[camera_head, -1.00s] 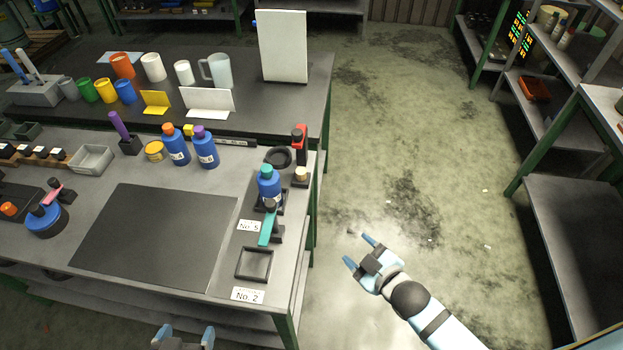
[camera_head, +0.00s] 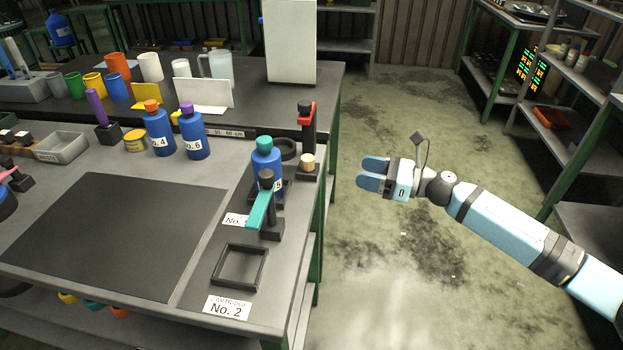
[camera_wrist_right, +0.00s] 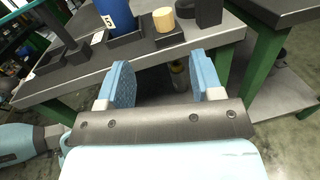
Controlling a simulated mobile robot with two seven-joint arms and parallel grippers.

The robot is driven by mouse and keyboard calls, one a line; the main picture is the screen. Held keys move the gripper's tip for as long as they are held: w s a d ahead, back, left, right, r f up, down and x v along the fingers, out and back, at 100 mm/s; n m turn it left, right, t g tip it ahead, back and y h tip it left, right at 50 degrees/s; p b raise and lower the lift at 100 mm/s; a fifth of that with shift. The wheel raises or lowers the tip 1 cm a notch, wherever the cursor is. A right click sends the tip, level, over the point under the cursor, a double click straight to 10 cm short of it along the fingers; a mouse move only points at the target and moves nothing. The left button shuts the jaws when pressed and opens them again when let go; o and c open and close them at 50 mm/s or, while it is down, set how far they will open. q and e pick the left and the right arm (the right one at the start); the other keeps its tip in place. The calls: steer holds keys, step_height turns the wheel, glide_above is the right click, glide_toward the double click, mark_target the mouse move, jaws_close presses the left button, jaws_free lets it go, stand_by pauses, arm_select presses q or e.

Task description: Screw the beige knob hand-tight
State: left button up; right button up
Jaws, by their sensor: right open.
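The beige knob (camera_head: 307,162) is a small cylinder on a black block near the right edge of the workbench, just in front of the red-and-black post. In the right wrist view the beige knob (camera_wrist_right: 163,19) stands on its block beyond the fingers. My right gripper (camera_head: 374,176) is off the bench to the right of the knob, over the floor, apart from it. In the right wrist view its two blue fingers (camera_wrist_right: 160,80) are spread with nothing gripped between them. My left gripper does not show in the current frames.
A blue bottle (camera_head: 266,160) with a teal cap stands left of the knob, behind a teal lever (camera_head: 260,208). A red-and-black post (camera_head: 307,120) rises behind the knob. An empty black frame (camera_head: 240,266) lies in front. Floor right of the bench is clear.

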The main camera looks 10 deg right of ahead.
mark_target(313, 162)
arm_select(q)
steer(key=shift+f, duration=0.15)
arm_select(e)
steer(key=shift+n, duration=0.5)
steer(key=x, duration=1.3)
steer(key=shift+w+a, duration=0.2)
steer(key=shift+w, duration=0.05)
steer(key=shift+f, duration=0.1)
steer(key=c, duration=0.9)
steer(key=shift+s+r+m+t+h+p, duration=0.15)
steer(key=shift+r+m+t+h+p, duration=0.25)
steer(key=shift+p, duration=0.65)
steer(key=shift+c, duration=0.2)
steer(key=shift+a+m+t+h+p, duration=0.1)
steer(key=shift+m+t+h+p, duration=0.45)
steer(key=shift+t+p, duration=0.2)
steer(key=m+t+h+p, duration=0.2)
steer(key=p, duration=0.1)
steer(key=shift+f, duration=0.15)
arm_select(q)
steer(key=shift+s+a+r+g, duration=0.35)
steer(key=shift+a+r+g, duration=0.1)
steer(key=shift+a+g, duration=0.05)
arm_select(e)
steer(key=shift+f+m+t+h, duration=0.25)
steer(key=shift+m+t+h, duration=0.1)
steer(key=shift+h, duration=0.1)
